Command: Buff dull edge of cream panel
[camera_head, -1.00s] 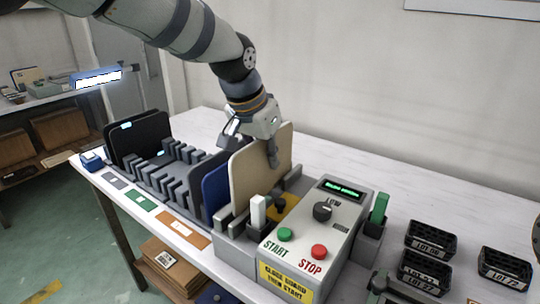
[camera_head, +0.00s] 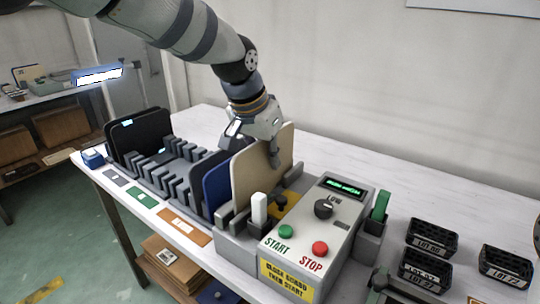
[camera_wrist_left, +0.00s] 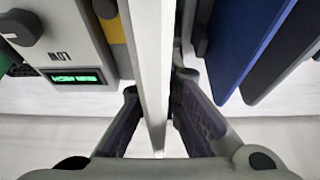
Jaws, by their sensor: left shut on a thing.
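The cream panel (camera_head: 262,172) stands upright in the slot at the left side of the grey buffing machine (camera_head: 318,222). My left gripper (camera_head: 274,150) is shut on the panel's upper edge. In the left wrist view the cream panel (camera_wrist_left: 152,60) runs edge-on between the two fingers of my left gripper (camera_wrist_left: 153,112). The machine has a green START button (camera_head: 285,231), a red STOP button (camera_head: 320,249), a dark knob (camera_head: 323,209) and a lit green display (camera_head: 344,187). The panel's lower edge is hidden in the machine. My right gripper is not seen.
A blue panel (camera_head: 215,188) and dark panels stand in the slotted grey rack (camera_head: 172,172) to the left. Several black bins (camera_head: 432,232) with lot labels sit at the right. A green block (camera_head: 380,206) stands in a holder beside the machine.

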